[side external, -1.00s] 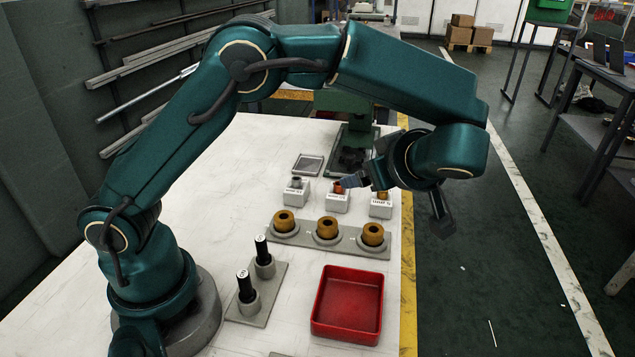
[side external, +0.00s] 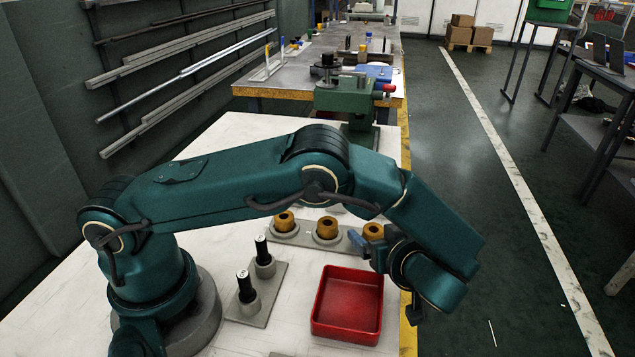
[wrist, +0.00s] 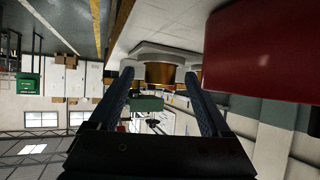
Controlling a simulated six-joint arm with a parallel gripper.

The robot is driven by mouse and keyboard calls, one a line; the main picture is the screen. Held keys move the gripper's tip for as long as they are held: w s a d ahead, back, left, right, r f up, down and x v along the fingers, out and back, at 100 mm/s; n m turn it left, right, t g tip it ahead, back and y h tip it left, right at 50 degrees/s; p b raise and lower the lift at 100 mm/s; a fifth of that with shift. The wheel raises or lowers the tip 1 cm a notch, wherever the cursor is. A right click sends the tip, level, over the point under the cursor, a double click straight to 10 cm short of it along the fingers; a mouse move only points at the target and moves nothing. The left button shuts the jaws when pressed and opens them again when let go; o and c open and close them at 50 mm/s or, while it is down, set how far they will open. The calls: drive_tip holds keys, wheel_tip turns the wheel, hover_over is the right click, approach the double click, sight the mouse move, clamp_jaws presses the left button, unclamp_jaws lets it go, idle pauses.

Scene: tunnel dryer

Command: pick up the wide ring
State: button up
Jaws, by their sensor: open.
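Three brass-coloured rings stand in a row on a grey holder (side external: 305,238): a left ring (side external: 284,221), a middle ring (side external: 327,228) and a right ring (side external: 373,231). I cannot tell by size which is the wide one. My gripper (side external: 357,241) is low beside the right ring, turned sideways. In the wrist view, which is upside down, my gripper (wrist: 160,77) is open, and a brass ring (wrist: 170,75) shows in line between the fingers. I cannot tell whether the fingertips reach around it. Nothing is held.
A red tray (side external: 347,305) lies just in front of the holder and fills the right of the wrist view (wrist: 258,50). Two black pegs (side external: 246,286) stand on a grey base to the left. My arm hides the table behind the rings.

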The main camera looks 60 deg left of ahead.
sight(376, 235)
clamp_jaws()
drive_tip(key=shift+r, duration=0.15)
wheel_tip(376, 235, up, 4)
drive_tip(key=shift+r, duration=0.1)
drive_tip(key=s+a+r, duration=0.4)
drive_tip(key=a+r, duration=0.2)
drive_tip(key=a, duration=0.4)
drive_tip(key=s+d+r+m+t+h, duration=0.2)
drive_tip(key=d+r+m+t+h, duration=0.2)
drive_tip(key=r+m, duration=0.3)
drive_tip(key=shift+s+d+r+m+t+h, duration=0.35)
drive_tip(key=shift+r+t+h, duration=0.2)
drive_tip(key=shift+t, duration=0.35)
